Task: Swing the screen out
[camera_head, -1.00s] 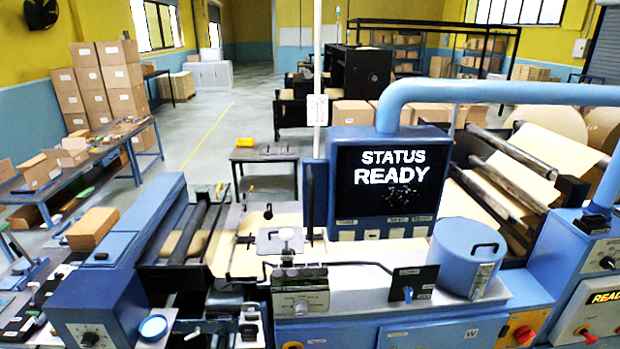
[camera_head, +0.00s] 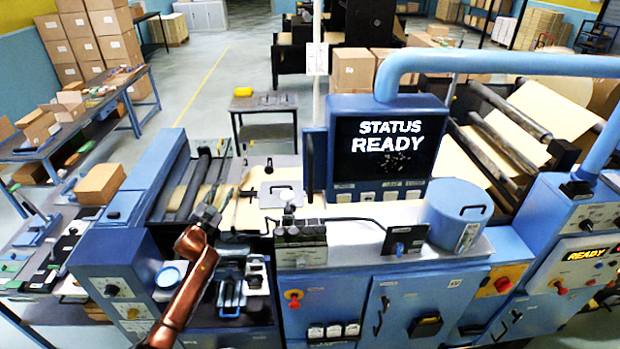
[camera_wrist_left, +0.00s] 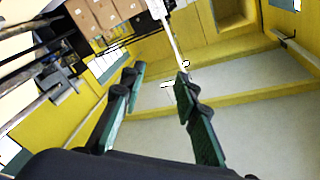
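The screen (camera_head: 388,148) is a dark panel in a blue frame reading "STATUS READY". It stands above the machine's worktop in the head view and faces me. A dark blue upright bar (camera_head: 309,170) runs along its left side. My left gripper (camera_head: 232,194) is at the end of a copper-coloured arm, over the left part of the machine, left of the screen and apart from it. Its fingers look small there. In the left wrist view its two green-padded fingers (camera_wrist_left: 158,77) are spread with nothing between them. The screen is not recognisable in that view. My right gripper is not in view.
A blue pipe (camera_head: 500,65) arches from above the screen to the right. A blue round canister (camera_head: 456,212) and a small dark panel (camera_head: 403,240) stand on the worktop before the screen. A thin pale post (camera_head: 317,60) rises behind. A cardboard box (camera_head: 100,184) sits left.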

